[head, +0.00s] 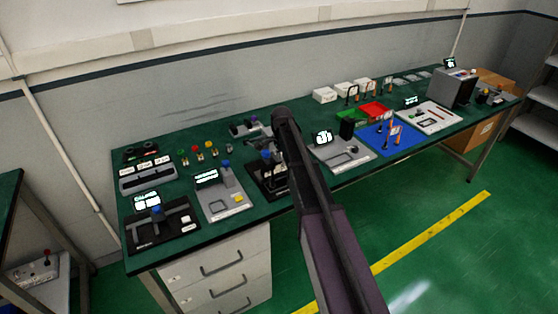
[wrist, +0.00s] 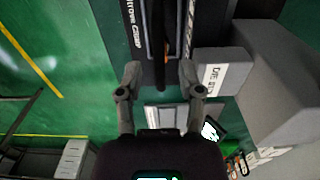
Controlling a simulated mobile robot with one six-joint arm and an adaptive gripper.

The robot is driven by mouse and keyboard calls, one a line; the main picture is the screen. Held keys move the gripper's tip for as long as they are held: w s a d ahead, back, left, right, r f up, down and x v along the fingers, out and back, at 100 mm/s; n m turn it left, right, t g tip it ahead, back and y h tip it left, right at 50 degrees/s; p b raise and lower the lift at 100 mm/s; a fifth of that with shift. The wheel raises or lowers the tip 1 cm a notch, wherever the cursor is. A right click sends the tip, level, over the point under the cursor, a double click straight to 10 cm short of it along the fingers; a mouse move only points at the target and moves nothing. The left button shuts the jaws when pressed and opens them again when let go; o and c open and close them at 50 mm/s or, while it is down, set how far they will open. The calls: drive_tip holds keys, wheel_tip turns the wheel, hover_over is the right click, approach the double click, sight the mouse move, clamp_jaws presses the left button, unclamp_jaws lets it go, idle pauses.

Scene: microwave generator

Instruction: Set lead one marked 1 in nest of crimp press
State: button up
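My gripper (wrist: 160,72) is open in the wrist view, its two fingertips well apart. A thin dark and orange strip (wrist: 166,45), possibly a lead, shows between and beyond the fingertips, over a black fixture (wrist: 133,22) with white lettering. I cannot read a 1 on it, and neither fingertip visibly touches it. In the head view, a black fixture (head: 270,190) stands at the front of the bench below my arm, which hides part of it. I cannot tell for certain which station is the crimp press, and its nest is not clear.
A grey block with a white label (wrist: 222,72) stands close right of the fingers in the wrist view. In the head view, a grey fixture (head: 222,196) stands to the left. Orange upright pieces (head: 388,134) stand on a blue mat (head: 375,143) at right. Green floor lies in front.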

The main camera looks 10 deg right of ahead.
drive_tip(key=shift+r, duration=0.25)
wheel_tip(320, 180, up, 13)
drive_tip(key=p, duration=1.3)
drive_tip(key=shift+f, duration=0.15)
idle(0.6)
drive_tip(key=s+n, duration=1.4)
drive_tip(key=s, duration=1.4)
drive_tip(key=shift+s+a, duration=0.35)
drive_tip(key=shift+s, duration=0.05)
